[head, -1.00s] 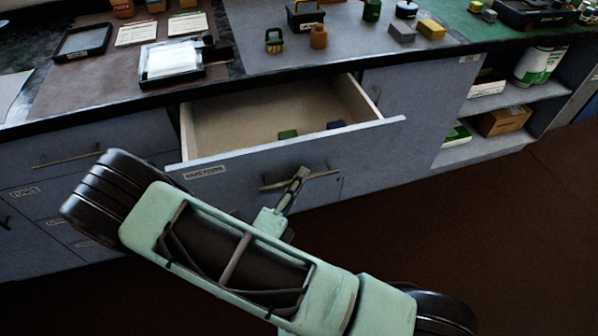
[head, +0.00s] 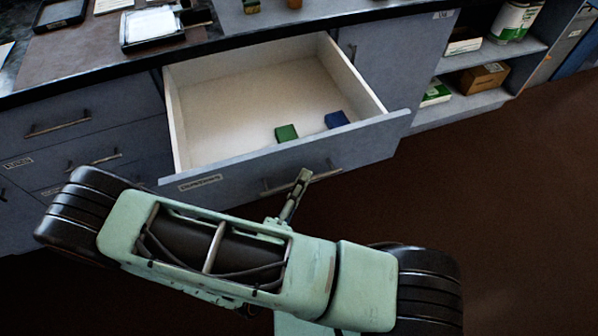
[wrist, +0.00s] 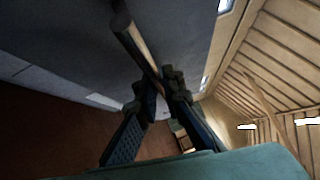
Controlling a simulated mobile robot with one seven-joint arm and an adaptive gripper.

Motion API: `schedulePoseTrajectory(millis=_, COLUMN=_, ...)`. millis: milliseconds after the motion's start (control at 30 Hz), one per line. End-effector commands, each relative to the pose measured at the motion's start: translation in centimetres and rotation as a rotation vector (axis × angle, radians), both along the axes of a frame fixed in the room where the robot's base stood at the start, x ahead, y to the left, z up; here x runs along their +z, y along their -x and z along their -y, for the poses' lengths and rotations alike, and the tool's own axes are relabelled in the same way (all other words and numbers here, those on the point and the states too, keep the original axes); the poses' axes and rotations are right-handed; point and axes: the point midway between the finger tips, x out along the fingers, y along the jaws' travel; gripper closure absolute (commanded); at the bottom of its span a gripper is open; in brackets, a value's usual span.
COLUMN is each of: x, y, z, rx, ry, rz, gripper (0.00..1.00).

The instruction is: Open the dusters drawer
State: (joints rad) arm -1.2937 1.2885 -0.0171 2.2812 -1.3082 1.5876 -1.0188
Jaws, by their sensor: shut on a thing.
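The dusters drawer (head: 350,146) is pulled well out of the cabinet in the head view. Its label (head: 200,182) is on the left of its front, and its pale inside shows. A green block (head: 286,132) and a blue block (head: 337,119) lie in it near the front. My gripper (head: 304,176) is at the drawer's bar handle (head: 268,190), partly hidden by my arm. In the wrist view my gripper (wrist: 163,92) is shut on the handle (wrist: 137,45), with the fingers on either side of the bar.
Closed drawers with bar handles (head: 58,129) are at the left. An open shelf with a brown box (head: 484,77) and a green-and-white tub (head: 514,20) is at the right. The dark floor (head: 500,210) in front is clear on the right.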

Motion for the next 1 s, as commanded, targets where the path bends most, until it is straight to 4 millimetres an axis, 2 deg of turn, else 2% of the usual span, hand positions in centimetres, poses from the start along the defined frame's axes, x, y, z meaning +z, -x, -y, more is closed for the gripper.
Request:
schedulePoseTrajectory(millis=367, x=0.0, y=0.2, z=0.0, rx=0.001, ry=0.0, rz=-0.001, gripper=1.0)
schedulePoseTrajectory(millis=400, x=0.0, y=0.2, z=0.0, rx=0.001, ry=0.0, rz=-0.001, gripper=0.9)
schedulePoseTrajectory(millis=533, x=0.0, y=0.2, z=0.0, rx=0.001, ry=-0.001, rz=0.0, gripper=0.76)
schedulePoseTrajectory(millis=567, x=0.0, y=0.2, z=0.0, rx=0.001, ry=0.0, rz=-0.001, gripper=0.75)
schedulePoseTrajectory(millis=867, x=-0.1, y=0.3, z=-0.1, rx=0.001, ry=-0.001, rz=0.0, gripper=0.75)
schedulePoseTrajectory(millis=1000, x=-0.3, y=1.6, z=-0.9, rx=0.003, ry=-0.002, rz=-0.001, gripper=0.75)
